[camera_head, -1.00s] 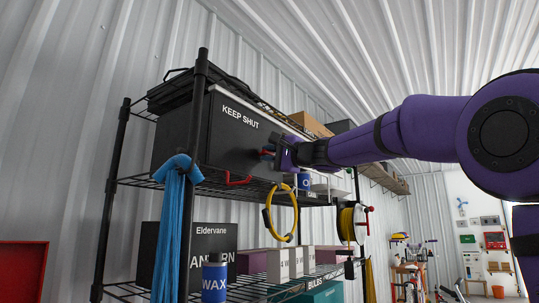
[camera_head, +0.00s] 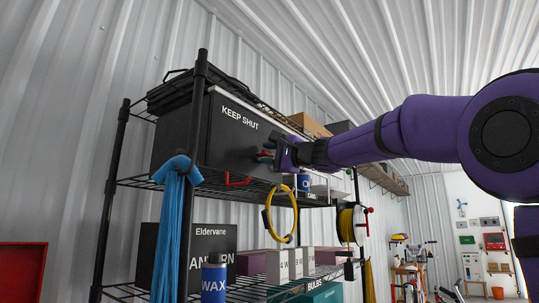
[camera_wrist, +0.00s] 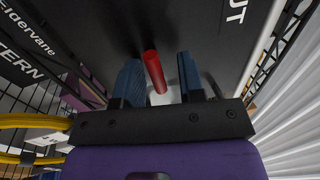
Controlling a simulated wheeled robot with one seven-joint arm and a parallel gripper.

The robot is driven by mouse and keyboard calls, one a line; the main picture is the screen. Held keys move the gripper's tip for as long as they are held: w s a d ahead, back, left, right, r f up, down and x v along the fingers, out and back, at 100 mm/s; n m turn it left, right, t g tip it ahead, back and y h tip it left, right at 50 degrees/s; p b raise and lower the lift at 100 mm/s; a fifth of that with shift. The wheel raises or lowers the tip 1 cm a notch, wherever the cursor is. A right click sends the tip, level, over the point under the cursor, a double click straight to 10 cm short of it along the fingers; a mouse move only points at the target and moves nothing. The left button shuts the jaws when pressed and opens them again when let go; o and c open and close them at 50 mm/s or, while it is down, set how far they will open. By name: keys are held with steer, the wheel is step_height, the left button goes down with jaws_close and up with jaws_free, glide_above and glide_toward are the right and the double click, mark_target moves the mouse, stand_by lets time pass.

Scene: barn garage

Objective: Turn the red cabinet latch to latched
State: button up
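The dark cabinet (camera_head: 228,143) marked KEEP SHUT sits on the upper rack shelf. Its red latch (camera_head: 265,154) is at the right part of its front, partly hidden by my gripper (camera_head: 271,151) in the head view. In the wrist view the red latch (camera_wrist: 154,72) is a round red bar standing between the two blue fingers of my gripper (camera_wrist: 160,64). Gaps show on both sides of the bar, so the fingers look open around it. The latch's base and pivot are hard to make out.
A yellow ring (camera_head: 281,212) hangs below my gripper, and a blue cloth (camera_head: 175,190) hangs at the left post. The black rack post (camera_head: 192,130) stands in front of the cabinet's left part.

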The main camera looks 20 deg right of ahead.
steer(key=v, duration=1)
steer(key=shift+s+d, duration=0.2)
steer(key=shift+s, duration=0.05)
steer(key=shift+f, duration=0.15)
steer(key=s+a+f+n+g+h, duration=0.2)
steer(key=s+a+f+n+g, duration=0.15)
steer(key=s+f, duration=0.55)
steer(key=s+a+f+n+g+h, duration=0.2)
steer(key=s+f+g, duration=0.25)
steer(key=f, duration=0.85)
steer(key=s+d+f+n+g+h, duration=0.1)
steer(key=s+d+f+n+h, duration=0.1)
steer(key=s+f, duration=0.6)
steer(key=s+d+f+n+g+h, duration=0.2)
steer(key=s+d+f+n+h, duration=0.1)
steer(key=s+f, duration=0.5)
step_height(320, 180, down, 3)
steer(key=d+h, duration=0.1)
steer(key=h, duration=0.1)
steer(key=shift+f+h, duration=0.2)
steer(key=shift+h, duration=0.2)
steer(key=shift+n, duration=0.25)
